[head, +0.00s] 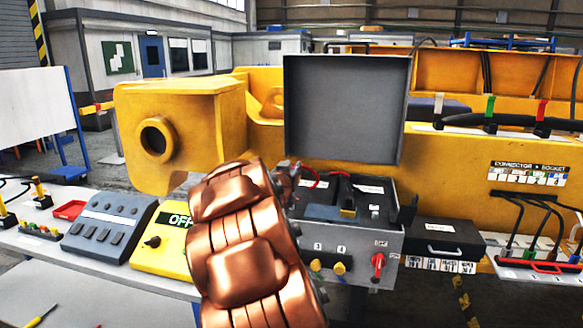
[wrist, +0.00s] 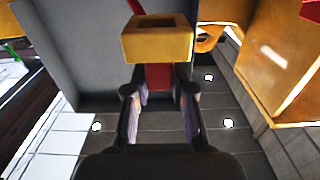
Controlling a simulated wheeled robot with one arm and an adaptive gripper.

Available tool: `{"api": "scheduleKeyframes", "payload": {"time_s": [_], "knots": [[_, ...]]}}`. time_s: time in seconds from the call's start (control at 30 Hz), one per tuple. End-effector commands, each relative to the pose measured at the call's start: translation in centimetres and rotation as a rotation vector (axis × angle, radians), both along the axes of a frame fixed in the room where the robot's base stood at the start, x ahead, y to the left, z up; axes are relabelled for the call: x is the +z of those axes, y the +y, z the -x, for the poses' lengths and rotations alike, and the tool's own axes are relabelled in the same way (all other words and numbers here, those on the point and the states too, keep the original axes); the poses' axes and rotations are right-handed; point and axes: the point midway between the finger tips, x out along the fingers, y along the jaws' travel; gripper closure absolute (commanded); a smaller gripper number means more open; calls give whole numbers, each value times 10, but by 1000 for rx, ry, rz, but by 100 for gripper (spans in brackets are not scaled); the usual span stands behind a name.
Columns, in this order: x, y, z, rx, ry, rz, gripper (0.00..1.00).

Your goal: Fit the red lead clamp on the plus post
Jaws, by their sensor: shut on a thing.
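The red lead clamp (wrist: 158,78) is between the two fingers of my gripper (wrist: 160,92) in the wrist view. Its brass-coloured block end (wrist: 157,42) has a rectangular opening and sticks out beyond the fingertips. In the head view my copper-coloured arm hides most of my gripper, at the left edge of the open grey battery box (head: 345,240). A red lead (head: 311,182) shows beside it. Black batteries (head: 368,190) with white labels sit inside the box. I cannot make out which terminal is the plus post, nor whether the clamp touches one.
The box's raised grey lid (head: 345,110) stands upright behind the batteries. A red switch (head: 378,262) and yellow knobs (head: 339,268) project from its front. A yellow OFF panel (head: 160,240) is at left, a black case (head: 445,245) at right. Yellow castings (head: 180,130) fill the back.

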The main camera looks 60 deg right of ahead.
Motion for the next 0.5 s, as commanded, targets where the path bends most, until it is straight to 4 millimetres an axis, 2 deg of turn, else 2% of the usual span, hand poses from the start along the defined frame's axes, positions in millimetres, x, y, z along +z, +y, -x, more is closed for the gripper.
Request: {"api": "scheduleKeyframes", "payload": {"time_s": [0.5], "knots": [[-33, 2, -2, 4, -2, 2, 100]]}}
